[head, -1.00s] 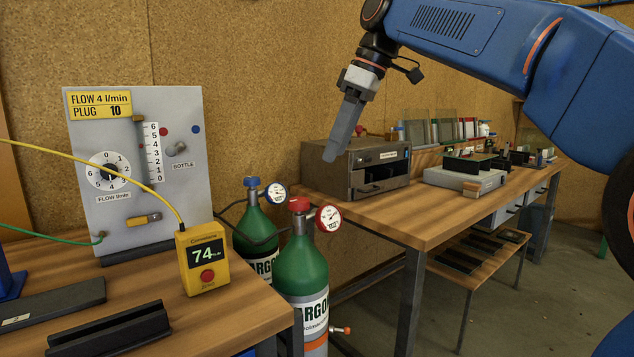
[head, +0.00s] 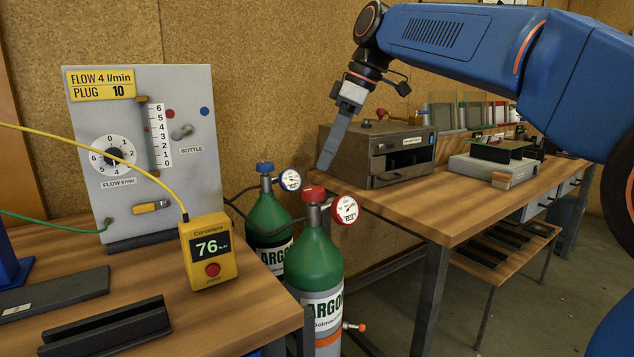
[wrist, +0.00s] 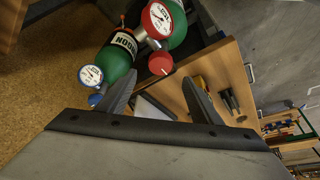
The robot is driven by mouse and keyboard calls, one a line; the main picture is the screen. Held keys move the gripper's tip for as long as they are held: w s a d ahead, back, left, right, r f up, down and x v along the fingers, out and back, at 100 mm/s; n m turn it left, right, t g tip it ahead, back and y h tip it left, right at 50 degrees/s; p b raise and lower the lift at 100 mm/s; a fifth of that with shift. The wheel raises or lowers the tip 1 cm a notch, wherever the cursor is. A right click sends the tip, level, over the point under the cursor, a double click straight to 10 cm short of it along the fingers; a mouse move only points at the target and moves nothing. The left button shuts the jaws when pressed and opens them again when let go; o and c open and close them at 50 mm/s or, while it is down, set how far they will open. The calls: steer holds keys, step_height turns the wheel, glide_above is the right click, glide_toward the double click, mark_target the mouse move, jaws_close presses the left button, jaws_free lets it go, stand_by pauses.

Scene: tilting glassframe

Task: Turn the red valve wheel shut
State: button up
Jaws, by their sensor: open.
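The red valve wheel (head: 314,193) sits on top of the front green argon bottle (head: 315,262), beside a red-rimmed gauge (head: 344,209). In the wrist view the red valve wheel (wrist: 160,63) shows between and just beyond the fingertips. My gripper (head: 325,166) points down a little above the wheel in the head view, apart from it as far as I can tell. In the wrist view my gripper (wrist: 160,83) is open, with nothing between its fingers.
A second argon bottle (head: 268,218) with a blue wheel (head: 265,167) and blue-rimmed gauge (head: 290,180) stands behind left. A grey flow panel (head: 150,150) and yellow meter reading 76 (head: 208,252) are left. A bench with a grey oven (head: 376,153) is right.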

mark_target(313, 188)
steer(key=x, duration=0.7)
steer(key=shift+a+f, duration=0.15)
steer(key=shift+f, duration=0.2)
steer(key=shift+c, duration=0.7)
steer(key=c, duration=0.9)
